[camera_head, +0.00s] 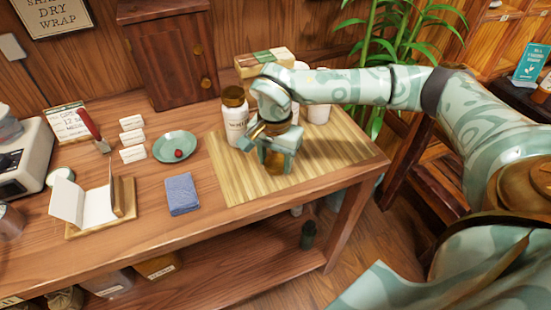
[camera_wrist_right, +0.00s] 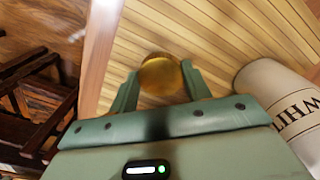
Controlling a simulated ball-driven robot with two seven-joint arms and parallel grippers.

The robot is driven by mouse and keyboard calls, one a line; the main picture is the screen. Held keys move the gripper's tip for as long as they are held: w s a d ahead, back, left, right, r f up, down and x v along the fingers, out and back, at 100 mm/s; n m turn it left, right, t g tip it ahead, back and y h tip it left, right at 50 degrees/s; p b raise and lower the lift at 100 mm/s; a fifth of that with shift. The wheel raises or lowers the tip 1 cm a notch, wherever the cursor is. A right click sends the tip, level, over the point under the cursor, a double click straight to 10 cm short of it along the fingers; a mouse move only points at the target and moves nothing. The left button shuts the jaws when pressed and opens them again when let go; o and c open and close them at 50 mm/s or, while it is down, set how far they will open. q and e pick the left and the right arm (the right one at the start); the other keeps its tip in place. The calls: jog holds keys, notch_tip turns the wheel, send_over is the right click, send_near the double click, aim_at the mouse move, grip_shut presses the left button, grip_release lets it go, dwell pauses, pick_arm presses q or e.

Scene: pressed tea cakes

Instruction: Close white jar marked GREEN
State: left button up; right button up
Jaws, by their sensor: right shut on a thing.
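My right gripper (camera_head: 277,160) is low over the bamboo mat (camera_head: 232,185). In the right wrist view its fingers are shut on a round golden lid (camera_wrist_right: 161,75), with mat slats showing beyond it. A white jar marked WHITE (camera_head: 236,128) with a brown-gold lid stands upright on the mat, left of the gripper; its lettering also shows in the right wrist view (camera_wrist_right: 283,105). Another white jar (camera_head: 318,112) stands behind my right arm, partly hidden. I cannot read the word GREEN on any jar. My left gripper is not in view.
A green saucer (camera_head: 166,146) with a small red thing lies left of the mat, and a folded blue cloth (camera_head: 182,195) lies in front of it. A wrapped box (camera_head: 262,62) and a wooden cabinet (camera_head: 170,60) stand at the back. The mat's front left is clear.

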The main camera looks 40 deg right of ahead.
aim_at(275, 163)
notch_tip(275, 163, up, 3)
jog(key=shift+r+p, duration=0.1)
jog(key=shift+p, duration=0.6)
pick_arm(q)
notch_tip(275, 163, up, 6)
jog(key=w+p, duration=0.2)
jog(key=p, duration=0.2)
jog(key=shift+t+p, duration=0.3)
jog(key=shift+p, duration=0.05)
pick_arm(e)
jog(key=s+r, duration=0.9)
jog(key=s, duration=0.5)
jog(key=shift+r, duration=0.4)
jog(key=shift+d, duration=0.1)
jog(key=w+a+n, duration=0.3)
jog(key=a+n, duration=0.5)
jog(key=n, duration=0.4)
jog(key=shift+n, duration=0.3)
